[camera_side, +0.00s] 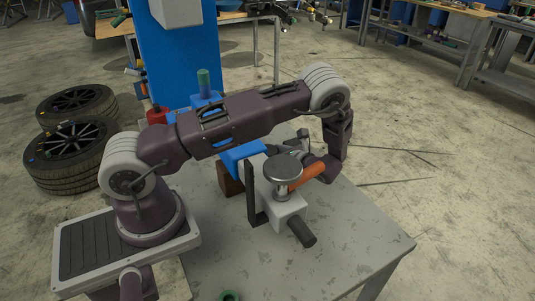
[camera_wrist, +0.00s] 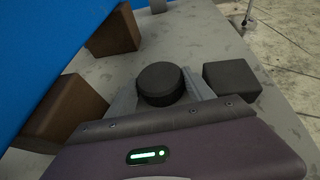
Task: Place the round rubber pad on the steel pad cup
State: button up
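The round rubber pad (camera_wrist: 162,82) is a black disc, lying between the two grey fingers of my gripper (camera_wrist: 160,96) in the wrist view. The fingers flank it closely on both sides; I cannot tell whether they press on it or whether it rests on the table. The steel pad cup (camera_side: 283,167) is a bare round metal disc on top of a grey jack-like stand (camera_side: 285,212) in the side view. My gripper is low behind and right of this stand there, and its fingertips and the pad are hidden.
A black block (camera_wrist: 232,79) lies right of the pad in the wrist view. Brown blocks (camera_wrist: 112,34) and a large blue body (camera_wrist: 50,45) are on the left. An orange part (camera_side: 307,177) shows beside the cup. The table (camera_side: 350,240) is clear at front right.

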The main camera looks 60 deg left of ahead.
jog(key=c, duration=1)
notch_tip(320, 180, up, 10)
jog(key=shift+d+r, duration=0.15)
notch_tip(320, 180, up, 4)
jog(key=w+d+m+t, duration=0.1)
jog(key=d+m+t, duration=0.2)
jog(key=m+t, duration=0.2)
jog(key=s+a+r+n+g, duration=0.1)
jog(key=s+r+n+g, duration=0.1)
jog(key=s, duration=0.2)
jog(key=s+r+n+g, duration=0.1)
jog(key=s+n+g, duration=0.1)
jog(key=s, duration=0.3)
jog(key=s+a+r+n+g, duration=0.1)
jog(key=s+r+g, duration=0.1)
jog(key=s, duration=0.3)
jog(key=shift+a+r+n, duration=0.3)
jog(key=shift+n, duration=0.1)
jog(key=s+d+n+g+h, duration=0.4)
jog(key=s+n+g+h, duration=0.3)
jog(key=s+n+g, duration=0.25)
notch_tip(320, 180, up, 13)
jog(key=n+t+h, duration=1.4)
jog(key=n+h, duration=0.6)
jog(key=n, duration=0.6)
send_over(277, 162)
jog(key=shift+m, duration=0.25)
notch_tip(277, 162, down, 10)
